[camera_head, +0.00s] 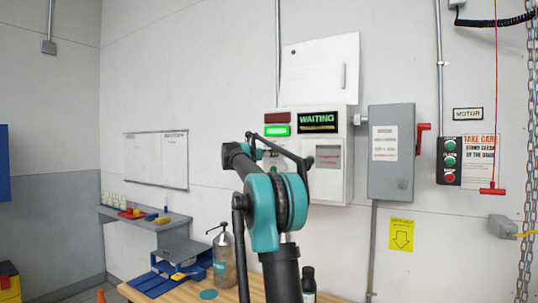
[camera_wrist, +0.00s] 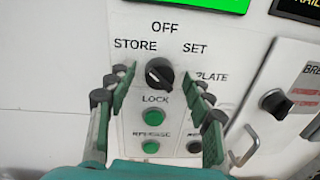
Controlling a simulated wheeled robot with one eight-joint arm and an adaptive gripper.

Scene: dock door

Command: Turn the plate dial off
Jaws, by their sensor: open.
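The plate dial (camera_wrist: 159,73) is a round black knob on a white panel in the wrist view. OFF is printed above it, STORE at upper left, SET at upper right and PLATE to its right. A small pale mark shows on the knob's left part, but its exact setting is hard to read. My gripper (camera_wrist: 160,82) is open, with one green finger on each side of the dial. Both fingers look apart from the knob; their depth relative to it is unclear. In the head view my arm hides the dial on the white control box (camera_head: 333,190).
Below the dial are a green LOCK button (camera_wrist: 155,117), a green button (camera_wrist: 151,146) and a black one (camera_wrist: 194,147). Another black knob (camera_wrist: 276,103) is at right. A grey switch box (camera_head: 391,180) with a red lever (camera_head: 422,139) stands right of the control box. A bottle (camera_head: 223,262) stands on the bench.

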